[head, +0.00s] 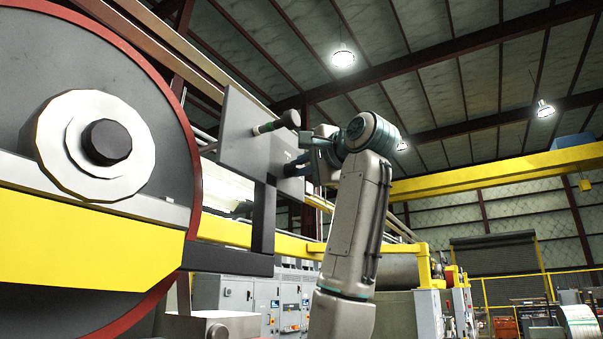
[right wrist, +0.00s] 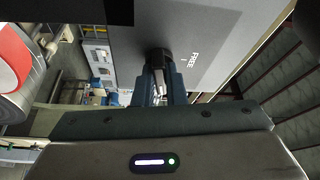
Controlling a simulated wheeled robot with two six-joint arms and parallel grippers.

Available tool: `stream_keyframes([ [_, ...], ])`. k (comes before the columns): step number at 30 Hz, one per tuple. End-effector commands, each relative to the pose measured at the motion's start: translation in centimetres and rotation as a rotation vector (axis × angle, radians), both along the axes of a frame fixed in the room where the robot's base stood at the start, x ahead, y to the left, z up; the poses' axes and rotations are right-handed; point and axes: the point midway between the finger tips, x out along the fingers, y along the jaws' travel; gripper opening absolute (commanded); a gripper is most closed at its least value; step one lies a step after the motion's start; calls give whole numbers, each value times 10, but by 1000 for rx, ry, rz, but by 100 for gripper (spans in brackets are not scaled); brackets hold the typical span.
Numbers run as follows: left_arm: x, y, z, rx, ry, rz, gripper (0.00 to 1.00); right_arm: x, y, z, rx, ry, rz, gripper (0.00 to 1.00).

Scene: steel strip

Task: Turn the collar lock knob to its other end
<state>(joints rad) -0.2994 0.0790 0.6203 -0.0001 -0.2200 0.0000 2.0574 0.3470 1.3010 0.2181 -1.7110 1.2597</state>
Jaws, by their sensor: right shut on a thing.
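The collar lock knob (right wrist: 158,54) is a dark knob on a grey panel (right wrist: 208,28). The word FREE and a short mark are printed on the panel to the right of the knob in the right wrist view. My right gripper (right wrist: 160,78) has its blue fingers shut on the knob, which partly hide it. In the head view my right gripper (head: 300,166) reaches the right part of the same panel (head: 236,140) from the right. The knob is mostly hidden there. My left gripper is in neither view.
A lever with a dark round end (head: 289,118) sticks out from the panel, close above my right gripper. A large reel (head: 60,50) with a pale hub (head: 62,150) fills the left. A dark bracket (head: 262,225) carries the panel. Grey cabinets (head: 238,294) stand behind.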

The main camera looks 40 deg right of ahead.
Motion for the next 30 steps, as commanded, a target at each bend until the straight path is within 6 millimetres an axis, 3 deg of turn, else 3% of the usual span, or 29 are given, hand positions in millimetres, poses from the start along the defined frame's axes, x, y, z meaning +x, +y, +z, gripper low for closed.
stream_keyframes([
  [3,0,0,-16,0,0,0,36,0,-1,-6,-101,-28,0,0],
  [15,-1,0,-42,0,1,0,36,0,-2,-6,-467,-135,0,0],
  [30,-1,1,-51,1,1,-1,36,1,-5,-5,-919,-265,0,0],
])
